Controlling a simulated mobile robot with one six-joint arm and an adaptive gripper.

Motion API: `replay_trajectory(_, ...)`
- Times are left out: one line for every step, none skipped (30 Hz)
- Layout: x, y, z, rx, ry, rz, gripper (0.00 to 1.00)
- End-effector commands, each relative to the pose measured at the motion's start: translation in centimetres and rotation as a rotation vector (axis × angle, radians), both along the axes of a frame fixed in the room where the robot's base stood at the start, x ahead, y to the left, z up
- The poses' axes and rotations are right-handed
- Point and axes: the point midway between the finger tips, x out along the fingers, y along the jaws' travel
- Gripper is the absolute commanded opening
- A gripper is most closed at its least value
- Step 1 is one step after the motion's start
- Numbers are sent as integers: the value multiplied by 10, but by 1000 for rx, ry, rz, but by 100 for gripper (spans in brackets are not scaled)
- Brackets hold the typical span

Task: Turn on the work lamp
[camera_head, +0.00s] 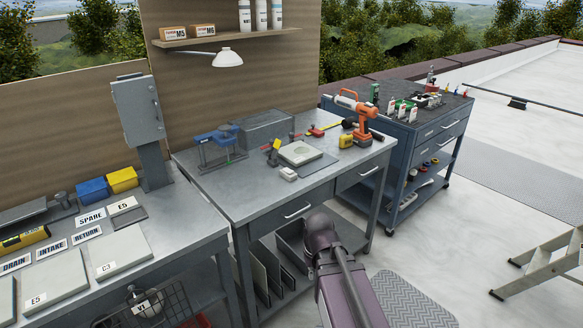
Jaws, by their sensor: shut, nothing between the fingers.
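The work lamp (228,59) has a white dome shade facing down, in front of the wooden back panel and below a shelf. I see no clear pool of light under it, but I cannot tell for sure whether it is lit. A small white block (288,174) lies near the front of the middle bench; I cannot tell whether it is a switch. My arm reaches up from the bottom of the view in front of this bench. My gripper and its fingers do not show.
The middle bench (225,205) carries a blue clamp (218,142), a grey box (264,130), a square plate (302,155) and an orange drill (360,115). A left bench holds labels and slabs. A tool cart (408,140) stands right, a stepladder (545,262) at the right edge.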

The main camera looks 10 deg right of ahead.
Motion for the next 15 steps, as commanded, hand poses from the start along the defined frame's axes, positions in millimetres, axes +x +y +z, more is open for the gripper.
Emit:
replay_trajectory(11, 0, 8, 7, -9, 11, 0)
replay_trajectory(17, 0, 11, 12, -17, 18, 0)
replay_trajectory(25, 0, 16, 20, -28, 30, 0)
replay_trajectory(32, 1, 19, 27, -36, 40, 0)
replay_trajectory(39, 1, 23, 33, -45, 50, 0)
replay_trajectory(49, 1, 28, 41, -60, 66, 0)
replay_trajectory(57, 1, 33, 49, -71, 77, 0)
replay_trajectory(65, 1, 37, 56, -82, 90, 0)
replay_trajectory(77, 0, 43, 65, -99, 104, 0)
replay_trajectory(85, 0, 48, 72, -111, 117, 0)
replay_trajectory(94, 0, 53, 80, -124, 129, 0)
replay_trajectory(105, -1, 59, 89, -142, 146, 0)
replay_trajectory(114, -1, 63, 95, -156, 159, 0)
replay_trajectory(123, -1, 68, 102, -171, 170, 0)
replay_trajectory(134, -2, 74, 109, -188, 187, 0)
